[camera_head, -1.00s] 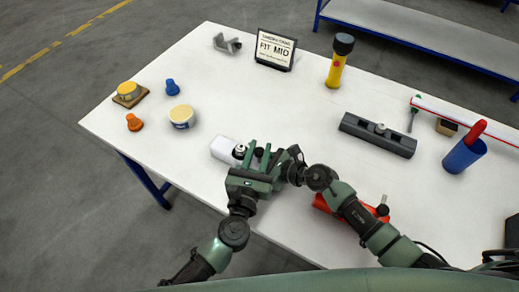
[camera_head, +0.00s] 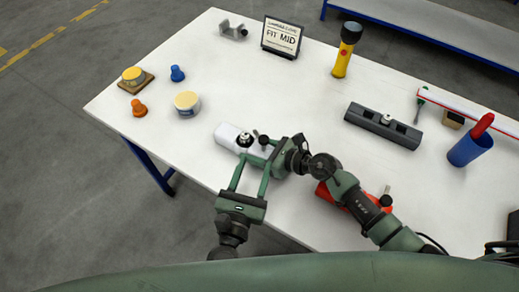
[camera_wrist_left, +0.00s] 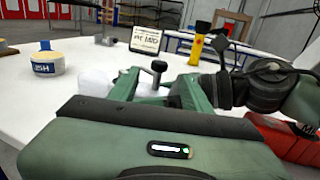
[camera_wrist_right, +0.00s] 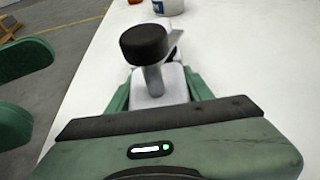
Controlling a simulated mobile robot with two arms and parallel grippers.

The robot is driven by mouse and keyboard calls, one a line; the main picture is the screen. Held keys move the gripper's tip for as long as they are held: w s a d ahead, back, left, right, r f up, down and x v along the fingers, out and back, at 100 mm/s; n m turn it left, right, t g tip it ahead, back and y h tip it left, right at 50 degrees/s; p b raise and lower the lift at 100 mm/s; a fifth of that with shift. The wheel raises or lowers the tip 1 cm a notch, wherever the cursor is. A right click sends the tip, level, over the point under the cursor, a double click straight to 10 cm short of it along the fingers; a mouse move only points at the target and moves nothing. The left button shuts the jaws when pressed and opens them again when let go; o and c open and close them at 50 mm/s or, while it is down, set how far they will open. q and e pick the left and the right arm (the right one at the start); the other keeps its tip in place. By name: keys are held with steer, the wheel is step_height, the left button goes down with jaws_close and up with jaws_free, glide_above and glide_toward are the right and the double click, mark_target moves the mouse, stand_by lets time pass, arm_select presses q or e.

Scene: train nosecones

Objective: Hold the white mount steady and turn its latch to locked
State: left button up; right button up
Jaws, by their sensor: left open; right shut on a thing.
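The white mount (camera_head: 229,136) lies on the table near its front edge. A dark round knob on a short post (camera_head: 264,141) stands up from it; it fills the middle of the right wrist view (camera_wrist_right: 143,45). A second dark round fitting (camera_head: 245,139) sits beside it on the mount. My right gripper (camera_head: 268,153) is shut on the mount's near end, coming from the right. My left gripper (camera_head: 254,160) is open, its long fingers reaching toward the knob from the front. The left wrist view shows the knob (camera_wrist_left: 158,67) between the spread fingers. Which part is the latch is unclear.
A cream tub (camera_head: 187,105), orange cone (camera_head: 139,108) and blue cone (camera_head: 177,74) stand left. A sign (camera_head: 281,38) and yellow flashlight (camera_head: 345,52) stand behind. A dark grey rail (camera_head: 382,126) lies right. A red object (camera_head: 325,195) sits under my right arm.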

arm_select(q)
steer(key=shift+v, duration=1.2)
